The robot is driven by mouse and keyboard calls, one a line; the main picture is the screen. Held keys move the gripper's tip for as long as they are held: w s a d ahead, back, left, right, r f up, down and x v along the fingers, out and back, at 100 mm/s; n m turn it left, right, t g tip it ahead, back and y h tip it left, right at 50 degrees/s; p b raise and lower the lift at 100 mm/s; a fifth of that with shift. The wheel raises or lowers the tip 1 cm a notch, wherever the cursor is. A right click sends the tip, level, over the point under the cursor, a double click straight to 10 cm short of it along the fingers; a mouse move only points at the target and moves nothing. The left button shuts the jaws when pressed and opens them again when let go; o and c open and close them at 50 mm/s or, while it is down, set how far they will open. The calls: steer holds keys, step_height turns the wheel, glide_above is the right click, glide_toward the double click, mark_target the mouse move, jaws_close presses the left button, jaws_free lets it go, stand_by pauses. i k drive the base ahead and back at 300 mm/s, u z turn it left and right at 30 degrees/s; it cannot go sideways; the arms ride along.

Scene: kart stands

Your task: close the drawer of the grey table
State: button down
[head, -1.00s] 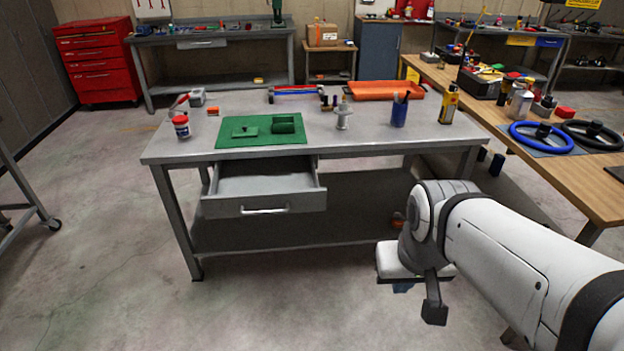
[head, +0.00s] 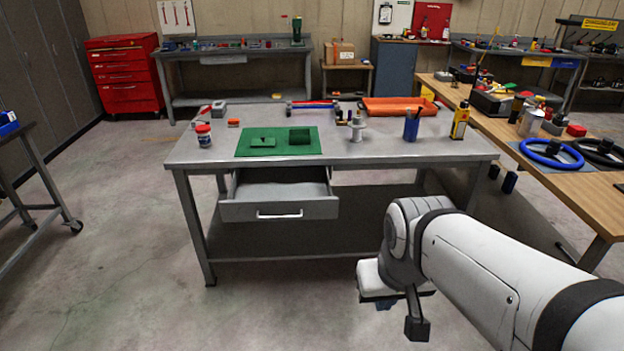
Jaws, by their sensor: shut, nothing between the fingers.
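The grey table (head: 390,158) stands ahead of me. Its grey drawer (head: 280,210), with a pale bar handle (head: 279,215), is pulled out under the left half of the tabletop. The drawer's inside looks empty in the part I see. My white arm comes in from the lower right. My gripper (head: 385,302) is at its end, low in front of the table and to the right of the drawer, apart from it.
On the tabletop are a green mat (head: 245,148), a white-and-red jar (head: 203,135), a blue cup (head: 411,127), a yellow bottle (head: 460,121) and an orange tray (head: 400,106). A wooden bench (head: 585,180) stands right. A cart (head: 45,185) stands left. The floor before the drawer is clear.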

mark_target(269, 194)
steer(key=z, duration=0.05)
steer(key=i, duration=1)
steer(key=u, duration=0.05)
